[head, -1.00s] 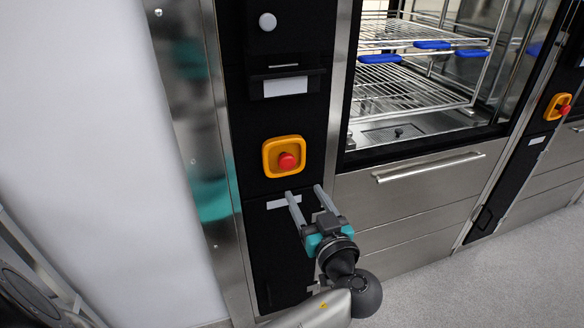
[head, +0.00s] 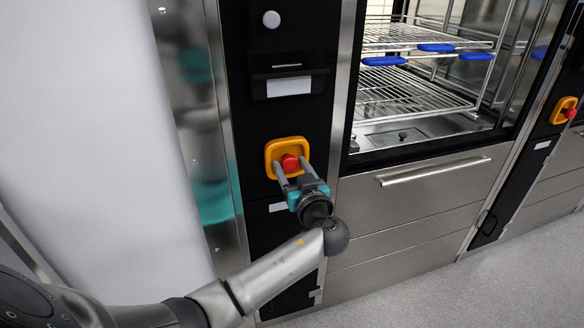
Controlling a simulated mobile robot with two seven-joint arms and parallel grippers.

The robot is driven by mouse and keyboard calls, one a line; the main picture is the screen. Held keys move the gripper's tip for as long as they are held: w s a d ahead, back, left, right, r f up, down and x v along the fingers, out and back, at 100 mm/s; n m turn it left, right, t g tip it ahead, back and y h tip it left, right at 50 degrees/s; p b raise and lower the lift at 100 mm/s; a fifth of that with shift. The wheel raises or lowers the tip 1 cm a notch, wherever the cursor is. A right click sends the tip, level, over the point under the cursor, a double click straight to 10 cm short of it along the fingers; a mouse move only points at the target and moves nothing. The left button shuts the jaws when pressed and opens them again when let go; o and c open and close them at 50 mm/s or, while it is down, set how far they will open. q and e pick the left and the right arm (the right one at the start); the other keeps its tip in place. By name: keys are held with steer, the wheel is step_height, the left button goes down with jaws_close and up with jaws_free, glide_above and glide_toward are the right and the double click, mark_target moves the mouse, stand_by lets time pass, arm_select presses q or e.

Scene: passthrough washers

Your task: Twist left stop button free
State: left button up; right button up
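The left stop button (head: 290,163) is a red knob in a yellow square housing (head: 271,149) on the black panel of the near washer. My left gripper (head: 291,170) is in front of it in the head view, its two grey fingers apart and reaching to either side of the knob. I cannot tell whether the fingers touch the knob. The lower part of the housing is partly hidden by the gripper. My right gripper is not in view.
A second red stop button (head: 571,113) in a yellow housing is on the washer at the right. A steel drawer handle (head: 434,171) sticks out below the open chamber with wire racks (head: 410,90). Grey floor (head: 480,290) is clear at the lower right.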

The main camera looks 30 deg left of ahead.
arm_select(q)
jaws_close()
steer(key=shift+m, duration=0.4)
steer(key=m, duration=0.2)
steer(key=shift+m, duration=0.3)
steer(key=shift+m+p, duration=0.4)
steer(key=shift+m, duration=1.3)
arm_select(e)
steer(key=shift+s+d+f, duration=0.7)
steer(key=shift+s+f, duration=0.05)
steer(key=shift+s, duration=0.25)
